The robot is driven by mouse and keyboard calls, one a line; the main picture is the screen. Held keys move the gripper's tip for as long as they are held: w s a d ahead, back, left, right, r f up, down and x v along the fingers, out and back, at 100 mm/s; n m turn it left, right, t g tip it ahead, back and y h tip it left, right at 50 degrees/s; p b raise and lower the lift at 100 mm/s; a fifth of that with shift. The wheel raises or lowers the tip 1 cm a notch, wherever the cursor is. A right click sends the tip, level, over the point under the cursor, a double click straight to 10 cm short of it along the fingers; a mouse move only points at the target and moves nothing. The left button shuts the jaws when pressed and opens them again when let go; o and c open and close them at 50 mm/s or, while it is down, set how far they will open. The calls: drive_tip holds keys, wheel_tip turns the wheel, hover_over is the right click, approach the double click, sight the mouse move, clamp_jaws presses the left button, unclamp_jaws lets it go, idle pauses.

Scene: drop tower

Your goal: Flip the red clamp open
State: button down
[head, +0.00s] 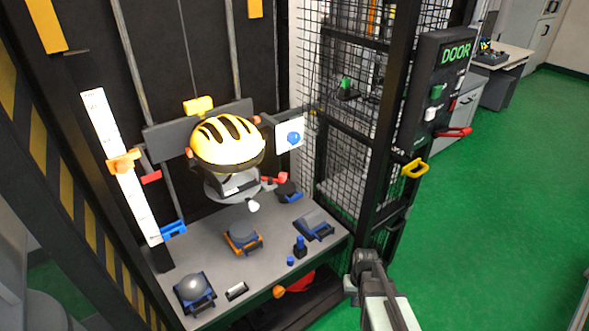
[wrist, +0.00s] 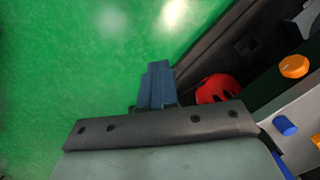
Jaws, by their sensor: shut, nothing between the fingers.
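Several red parts show in the head view, and I cannot tell for sure which is the red clamp. A red lever (head: 275,179) sticks out at the right of the grey headform under the yellow helmet (head: 226,143). A smaller red piece (head: 151,177) sits beside the white scale, left of the helmet. My gripper (head: 366,258) is low at the front right, outside the tower and well apart from these red parts. In the wrist view its fingers (wrist: 156,85) are together and empty, over green floor.
The tower's grey base (head: 265,262) carries several anvils and a blue post (head: 300,246). A black mesh side and post stand right of the helmet. A DOOR panel (head: 446,80) has a red handle (head: 454,132). A red rounded object (wrist: 218,88) lies low by the base. Green floor is clear at right.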

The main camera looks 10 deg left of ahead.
sight(280, 178)
drive_tip(key=w+a+r+t+y, duration=0.15)
drive_tip(key=w+a+r, duration=0.35)
drive_tip(key=w+r, duration=0.6)
drive_tip(key=w+a+r+t+y, duration=0.15)
drive_tip(key=w+a+r, duration=0.25)
drive_tip(key=w+r, duration=0.75)
drive_tip(key=w+a+r+n+g+y, duration=0.1)
drive_tip(key=a+r+n, duration=0.3)
drive_tip(key=r, duration=0.5)
drive_tip(key=w+a+r+n+g+y, duration=0.1)
drive_tip(key=w+a+r+n+y, duration=0.2)
drive_tip(key=r, duration=0.5)
drive_tip(key=w+a+n, duration=0.1)
drive_tip(key=a, duration=0.1)
drive_tip(key=shift+a+r+n, duration=0.3)
drive_tip(key=shift+r, duration=0.05)
drive_tip(key=shift+w, duration=0.1)
drive_tip(key=shift+f, duration=0.1)
drive_tip(key=x, duration=1)
